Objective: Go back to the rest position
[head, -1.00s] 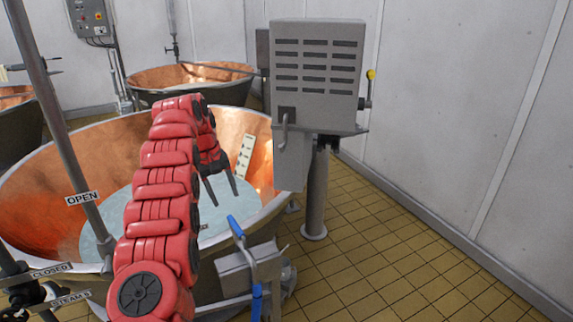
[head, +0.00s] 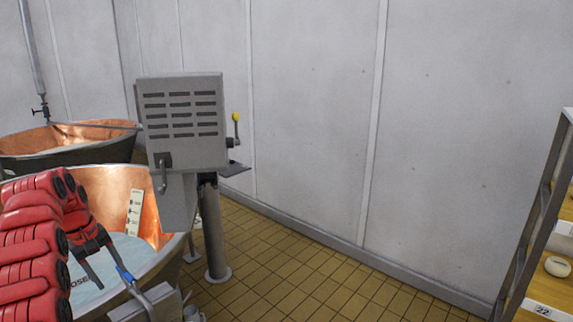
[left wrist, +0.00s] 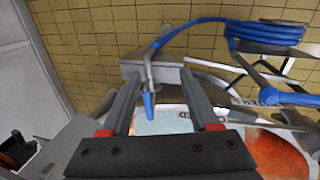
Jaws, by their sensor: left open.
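My left arm (head: 30,240) is red and comes in at the lower left of the head view. Its left gripper (head: 109,275) has two dark fingers pointing down, over the near right part of a copper vat (head: 95,180) with pale liquid in it. In the left wrist view the gripper (left wrist: 160,75) has its fingers spread wide, with nothing held. A blue-handled lever (head: 126,276) shows close to the fingertips in the head view. In the left wrist view a blue handle (left wrist: 148,105) shows between the fingers; I cannot tell whether they touch. My right gripper is not in view.
A grey vented box (head: 182,120) stands on a post (head: 214,240) beside the vat. Another copper vat (head: 65,140) is behind. A shelf rack (head: 540,215) with a white round item (head: 558,266) stands at the right. The tiled floor (head: 310,275) between is clear.

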